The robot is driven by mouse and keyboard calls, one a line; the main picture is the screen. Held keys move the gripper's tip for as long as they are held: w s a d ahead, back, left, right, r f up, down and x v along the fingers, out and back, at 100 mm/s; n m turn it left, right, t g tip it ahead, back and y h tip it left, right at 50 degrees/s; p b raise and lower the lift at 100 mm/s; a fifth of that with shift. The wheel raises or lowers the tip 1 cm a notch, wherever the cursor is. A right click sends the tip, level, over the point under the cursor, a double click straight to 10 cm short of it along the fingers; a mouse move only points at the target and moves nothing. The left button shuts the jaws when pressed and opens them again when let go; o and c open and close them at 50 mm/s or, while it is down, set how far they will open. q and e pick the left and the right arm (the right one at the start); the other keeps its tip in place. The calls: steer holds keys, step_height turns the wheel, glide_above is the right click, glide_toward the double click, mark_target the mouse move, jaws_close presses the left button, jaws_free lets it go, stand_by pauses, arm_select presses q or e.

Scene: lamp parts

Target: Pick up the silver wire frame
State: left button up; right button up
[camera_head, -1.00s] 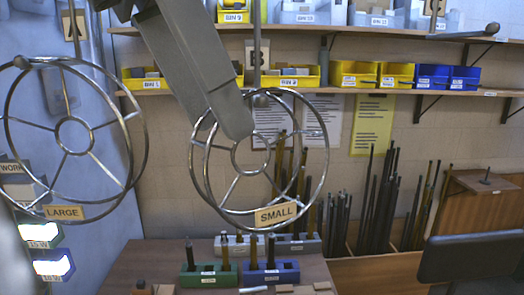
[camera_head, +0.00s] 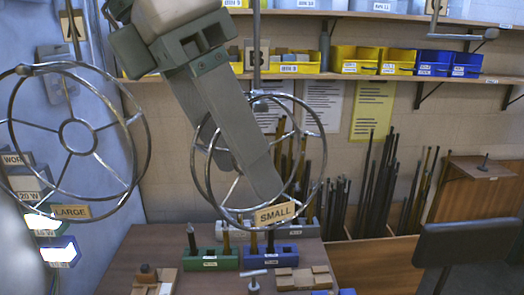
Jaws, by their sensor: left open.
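Two silver wire frames hang from hooks. Each has round rings joined by spokes. The one tagged SMALL (camera_head: 322,166) hangs in the middle; the one tagged LARGE (camera_head: 147,150) hangs at the left. My left gripper (camera_head: 245,172) comes down from the top and is open. Its long near finger passes in front of the small frame's upper left and ends inside its outline, near the tag. The other finger shows partly behind it, at the frame's left side. I cannot tell whether the fingers touch the frame. The small frame's middle is hidden by the finger. My right gripper is not in view.
Shelves with yellow bins (camera_head: 356,60) and blue bins (camera_head: 433,63) run behind. Several upright rods (camera_head: 372,190) and a dark chair back (camera_head: 468,243) are at the right.

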arm_select(q)
steer(key=shift+c, duration=0.3)
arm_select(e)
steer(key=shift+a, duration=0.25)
arm_select(q)
steer(key=c, duration=1.1)
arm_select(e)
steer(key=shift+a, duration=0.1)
arm_select(q)
steer(key=shift+r, duration=0.1)
steer(key=shift+c, duration=0.2)
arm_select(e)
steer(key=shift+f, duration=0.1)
